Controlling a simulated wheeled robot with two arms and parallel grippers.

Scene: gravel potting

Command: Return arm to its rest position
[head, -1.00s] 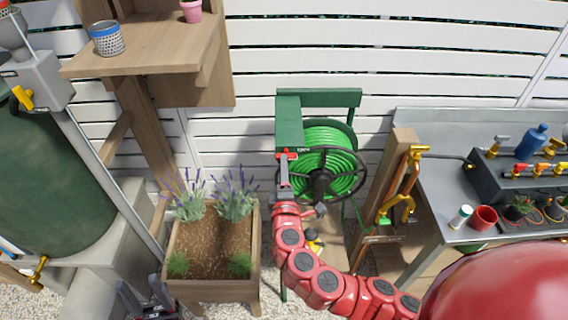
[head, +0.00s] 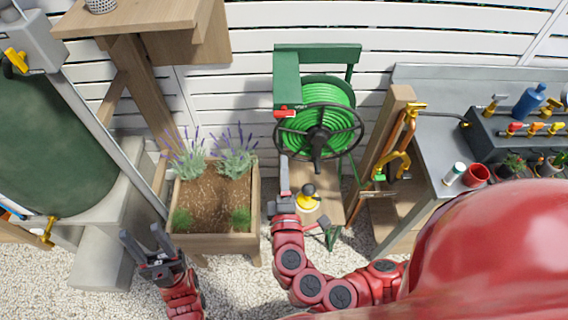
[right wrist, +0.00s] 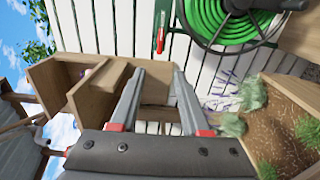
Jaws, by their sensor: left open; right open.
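My right gripper (head: 284,162) is seen nearly edge-on in the head view, below the hose reel's red valve handle. In the right wrist view its two fingers (right wrist: 158,74) stand apart with nothing between them. The right arm (head: 292,260) is bent, running from the lower right up to this gripper. Whether the gripper is clear of the reel in depth is hard to tell.
The green hose reel (head: 320,130) stands ahead, beside a wooden planter (head: 215,241) with lavender. A metal bench (head: 430,150) with a red cup (head: 476,175) is at the right. A green barrel (head: 55,150) is at the left. Open gravel (head: 235,290) lies in front.

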